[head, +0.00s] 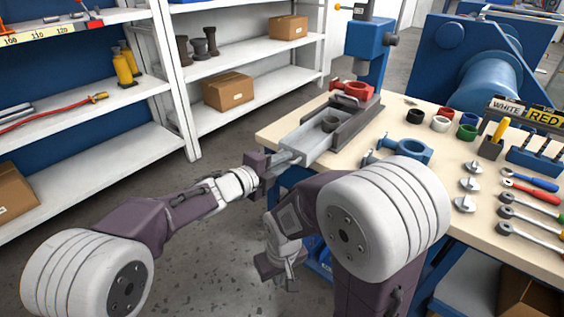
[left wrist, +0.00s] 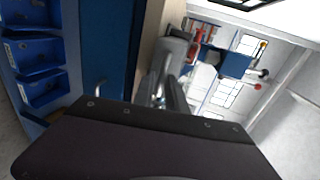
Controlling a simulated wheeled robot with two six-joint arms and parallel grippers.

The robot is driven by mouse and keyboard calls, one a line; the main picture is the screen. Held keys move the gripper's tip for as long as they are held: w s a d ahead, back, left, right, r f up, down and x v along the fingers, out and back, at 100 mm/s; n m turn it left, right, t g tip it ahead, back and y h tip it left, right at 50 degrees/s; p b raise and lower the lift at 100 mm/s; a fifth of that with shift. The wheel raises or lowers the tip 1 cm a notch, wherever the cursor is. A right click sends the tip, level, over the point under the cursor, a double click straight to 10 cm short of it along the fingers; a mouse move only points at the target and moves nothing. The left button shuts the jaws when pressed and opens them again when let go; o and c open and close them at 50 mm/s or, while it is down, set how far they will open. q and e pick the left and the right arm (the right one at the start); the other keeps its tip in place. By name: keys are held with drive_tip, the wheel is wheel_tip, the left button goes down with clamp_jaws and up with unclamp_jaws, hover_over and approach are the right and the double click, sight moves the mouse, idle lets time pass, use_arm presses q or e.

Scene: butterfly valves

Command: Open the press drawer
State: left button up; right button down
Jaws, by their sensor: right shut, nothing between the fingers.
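The press (head: 367,50) is a blue and grey machine at the back of the workbench. In the left wrist view the fingers (left wrist: 172,95) reach toward the grey drawer front. My right gripper (head: 290,278) is shut and empty, low in front of the bench. A red clamp-like part (head: 352,90) sits at the press.
The workbench (head: 395,185) holds a blue valve body (head: 405,150), coloured rings (head: 440,123), metal discs and several tools on the right. White shelves (head: 235,100) with boxes stand at the back left. The floor (head: 215,245) before the bench is clear.

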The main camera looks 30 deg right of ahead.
use_arm(q)
drive_tip(key=p+v, duration=0.1)
drive_tip(key=v, duration=0.8)
